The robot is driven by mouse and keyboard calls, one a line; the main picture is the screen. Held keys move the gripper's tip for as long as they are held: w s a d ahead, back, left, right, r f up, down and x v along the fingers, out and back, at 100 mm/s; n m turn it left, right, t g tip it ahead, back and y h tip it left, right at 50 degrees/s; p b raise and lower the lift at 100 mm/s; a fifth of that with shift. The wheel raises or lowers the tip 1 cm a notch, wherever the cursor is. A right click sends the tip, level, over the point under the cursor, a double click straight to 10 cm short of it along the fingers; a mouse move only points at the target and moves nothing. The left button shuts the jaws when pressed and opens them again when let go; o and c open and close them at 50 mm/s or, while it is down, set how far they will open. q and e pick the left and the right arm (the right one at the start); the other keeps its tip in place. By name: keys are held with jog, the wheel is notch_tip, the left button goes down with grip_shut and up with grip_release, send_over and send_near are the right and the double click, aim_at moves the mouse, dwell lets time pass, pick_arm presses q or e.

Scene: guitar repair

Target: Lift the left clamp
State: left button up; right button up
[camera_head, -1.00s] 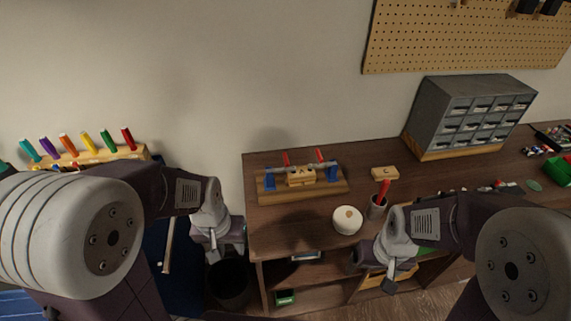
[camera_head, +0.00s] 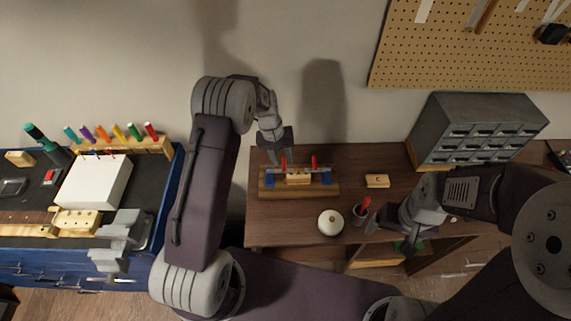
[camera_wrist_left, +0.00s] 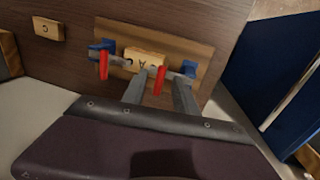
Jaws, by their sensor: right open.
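The left clamp (camera_head: 284,164), with a red handle, stands on a wooden fixture (camera_head: 334,188) with blue end posts. In the left wrist view, which shows the fixture upside down, the left clamp (camera_wrist_left: 160,80) is the red handle on the right. My left gripper (camera_head: 278,157) is over the fixture. Its open fingers (camera_wrist_left: 159,95) lie on either side of the left clamp's handle in the picture; contact cannot be told. The right clamp (camera_head: 313,163) stands beside it, and block A (camera_head: 298,179) sits between the posts. My right gripper (camera_head: 386,228) is open and empty near the bench front.
A grey drawer cabinet (camera_head: 475,135) is at the back right. A blue workstation with colored tools (camera_head: 118,133) is at left.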

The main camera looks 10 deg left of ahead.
aim_at(284, 166)
pick_arm(q)
jog(key=f, duration=0.3)
jog(key=f+p, duration=0.1)
jog(key=shift+w+d+f, duration=0.1)
jog(key=shift+d+f, duration=0.15)
jog(key=shift+d, duration=0.05)
jog(key=shift+f, duration=0.4)
jog(key=shift+d, duration=0.1)
jog(key=shift+f, duration=0.1)
grip_shut()
jog(key=shift+w, duration=0.1)
dwell(0.4)
